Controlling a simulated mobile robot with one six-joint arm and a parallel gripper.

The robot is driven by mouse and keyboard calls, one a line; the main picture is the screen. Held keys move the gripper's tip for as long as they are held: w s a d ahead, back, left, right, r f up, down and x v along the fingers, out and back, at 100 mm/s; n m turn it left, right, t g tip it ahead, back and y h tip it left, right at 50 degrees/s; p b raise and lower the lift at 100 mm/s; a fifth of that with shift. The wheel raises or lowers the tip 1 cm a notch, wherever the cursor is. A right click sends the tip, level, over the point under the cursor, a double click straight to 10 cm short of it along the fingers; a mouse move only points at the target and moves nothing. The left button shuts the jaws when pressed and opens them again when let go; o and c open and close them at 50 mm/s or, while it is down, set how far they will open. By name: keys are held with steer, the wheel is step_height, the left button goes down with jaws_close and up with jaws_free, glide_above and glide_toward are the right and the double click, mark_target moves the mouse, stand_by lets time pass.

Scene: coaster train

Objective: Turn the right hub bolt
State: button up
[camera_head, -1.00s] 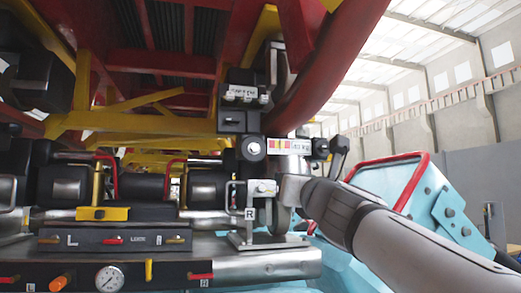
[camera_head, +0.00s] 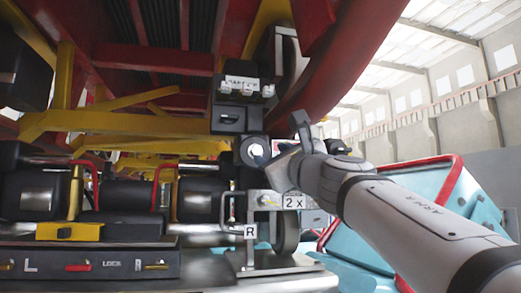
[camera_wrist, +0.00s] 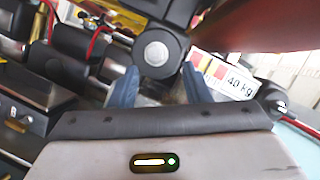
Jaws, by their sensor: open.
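The hub bolt (camera_head: 255,150) is a round silver head in a black round hub, under a black block at the centre of the head view. It also shows at the top centre of the wrist view (camera_wrist: 155,54). My gripper (camera_head: 283,150) is just right of the hub in the head view, partly hidden by my wrist. In the wrist view my gripper (camera_wrist: 158,87) has its two bluish fingers spread, empty between them, with the bolt head beyond the gap. I cannot tell the exact distance to the bolt.
Below the hub is a metal bracket marked R (camera_head: 250,231) with a "2 X" plate (camera_head: 294,202). A "40 kg" label (camera_wrist: 238,82) is close to the right finger. A red curved beam (camera_head: 335,60) hangs above. A lever panel (camera_head: 90,265) is at lower left.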

mark_target(257, 151)
steer(key=p+x, duration=0.1)
steer(key=x, duration=0.4)
steer(key=shift+a+f, duration=0.1)
steer(key=shift+f, duration=0.1)
steer(key=shift+w+a+r+p, duration=0.2)
steer(key=shift+w+a+p, duration=0.05)
steer(key=shift+a+p, duration=0.05)
steer(key=shift+w, duration=0.1)
steer(key=c, duration=0.9)
steer(key=shift+d, duration=0.2)
jaws_close()
steer(key=shift+a, duration=0.2)
steer(key=shift+m, duration=0.3)
steer(key=shift+f+b, duration=0.1)
steer(key=shift+b, duration=0.2)
